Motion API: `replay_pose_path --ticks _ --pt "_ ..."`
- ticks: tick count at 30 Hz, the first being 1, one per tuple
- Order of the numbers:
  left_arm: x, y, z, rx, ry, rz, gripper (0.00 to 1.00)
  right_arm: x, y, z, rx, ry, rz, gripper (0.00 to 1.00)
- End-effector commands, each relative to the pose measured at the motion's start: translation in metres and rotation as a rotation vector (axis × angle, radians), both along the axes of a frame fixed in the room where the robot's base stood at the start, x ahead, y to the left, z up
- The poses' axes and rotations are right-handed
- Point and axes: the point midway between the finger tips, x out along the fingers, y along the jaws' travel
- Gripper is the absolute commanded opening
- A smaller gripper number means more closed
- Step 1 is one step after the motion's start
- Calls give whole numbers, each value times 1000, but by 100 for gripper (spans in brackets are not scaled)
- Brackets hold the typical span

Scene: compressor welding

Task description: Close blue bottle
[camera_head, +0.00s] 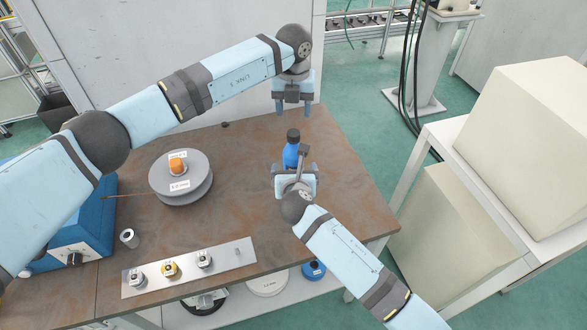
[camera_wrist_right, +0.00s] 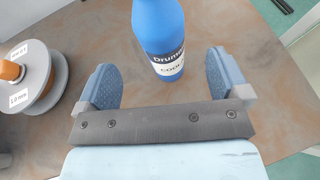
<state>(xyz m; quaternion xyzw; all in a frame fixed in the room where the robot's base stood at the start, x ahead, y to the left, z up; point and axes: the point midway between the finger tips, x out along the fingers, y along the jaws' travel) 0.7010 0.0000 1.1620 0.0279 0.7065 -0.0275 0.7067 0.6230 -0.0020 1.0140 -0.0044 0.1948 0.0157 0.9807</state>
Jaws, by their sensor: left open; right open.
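The blue bottle (camera_head: 291,155) stands upright on the brown table with a dark cap (camera_head: 293,135) at its top. In the right wrist view the bottle (camera_wrist_right: 158,25) shows a white label, and its top is out of the picture. My right gripper (camera_head: 296,170) is open, with the bottle just beyond its fingertips and roughly between them. The fingers (camera_wrist_right: 160,75) look apart from the bottle. My left gripper (camera_head: 293,110) is open and empty, pointing down above and beyond the cap. I cannot tell how tightly the cap sits.
A grey wire spool (camera_head: 181,188) stands left of the bottle. A metal plate with several knobs (camera_head: 190,267) lies at the table's front, beside a small metal cylinder (camera_head: 129,238). A blue machine (camera_head: 85,235) is at the left. The table's right edge is near the bottle.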

Motion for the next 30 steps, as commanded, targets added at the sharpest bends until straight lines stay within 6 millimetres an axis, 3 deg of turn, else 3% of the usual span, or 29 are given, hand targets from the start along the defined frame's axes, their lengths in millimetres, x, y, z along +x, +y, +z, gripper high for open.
replay_pose_path --ticks 6,12,26,27,30 --pt "0 0 0 0 0 0 57 41 1 -16 -1 1 -2 93" --pt "0 0 0 0 0 0 57 66 2 -27 -1 0 -1 93" --pt "0 0 0 -1 0 0 57 77 2 -32 0 0 0 93" --pt "0 0 0 -1 0 0 57 77 2 -32 0 0 0 91" --pt "0 0 0 -1 0 0 57 77 2 -32 0 0 0 68"
